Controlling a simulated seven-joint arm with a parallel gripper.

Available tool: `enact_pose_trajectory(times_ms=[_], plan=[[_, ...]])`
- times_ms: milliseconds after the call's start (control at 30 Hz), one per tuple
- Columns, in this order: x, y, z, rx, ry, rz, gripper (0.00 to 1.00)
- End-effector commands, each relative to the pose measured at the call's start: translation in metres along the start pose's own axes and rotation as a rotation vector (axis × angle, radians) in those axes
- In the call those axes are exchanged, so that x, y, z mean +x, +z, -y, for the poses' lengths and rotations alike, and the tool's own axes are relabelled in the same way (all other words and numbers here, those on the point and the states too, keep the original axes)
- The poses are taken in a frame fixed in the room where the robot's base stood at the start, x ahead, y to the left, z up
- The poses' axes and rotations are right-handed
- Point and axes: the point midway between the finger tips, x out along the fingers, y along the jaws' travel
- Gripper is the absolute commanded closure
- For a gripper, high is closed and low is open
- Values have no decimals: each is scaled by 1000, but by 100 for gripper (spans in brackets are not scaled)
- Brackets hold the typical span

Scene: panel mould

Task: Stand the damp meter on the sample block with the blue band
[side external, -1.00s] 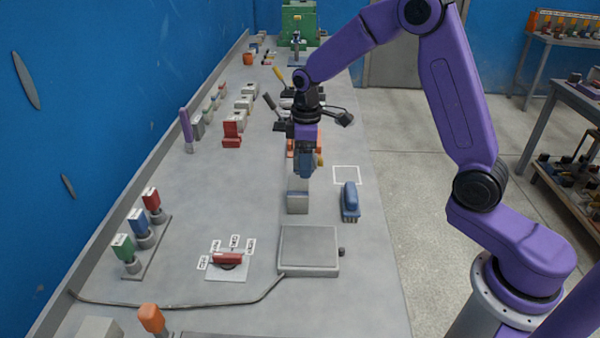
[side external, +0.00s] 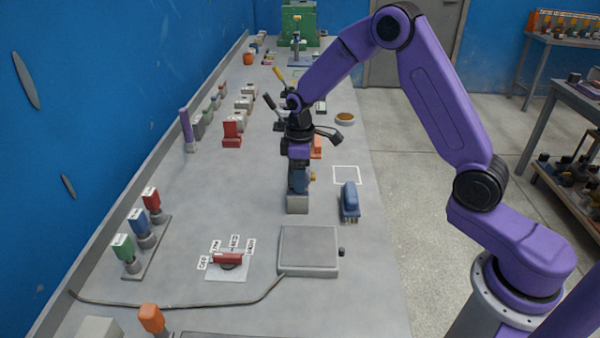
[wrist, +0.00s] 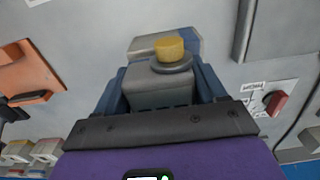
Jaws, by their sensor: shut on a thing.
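My gripper (side external: 299,184) is shut on the damp meter, a grey body (wrist: 155,88) with a round yellow knob (wrist: 169,48). In the side view the fingers hide most of the meter, and only its knob (side external: 312,178) sticks out to the right. The sample block with the blue band (side external: 297,204) stands on the bench directly below my gripper. In the wrist view the block (wrist: 140,44) shows beyond the meter, its blue band partly covered by the knob. I cannot tell whether meter and block touch.
A flat grey plate device (side external: 309,249) lies in front. An orange piece (side external: 317,146) is behind my gripper. A white square outline (side external: 346,174) on the bench is empty. The bench left of the block is clear.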

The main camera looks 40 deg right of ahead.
Motion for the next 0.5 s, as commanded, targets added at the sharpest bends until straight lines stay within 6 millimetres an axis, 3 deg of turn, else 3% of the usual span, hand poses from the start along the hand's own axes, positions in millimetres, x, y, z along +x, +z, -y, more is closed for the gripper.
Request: enact_pose_trajectory(times_ms=[33,67,133,500], plan=[[1,0,0,0,0,0,75],[2,0,0,0,-1,1,26],[2,0,0,0,-1,1,4],[-2,0,0,0,0,-1,4]])
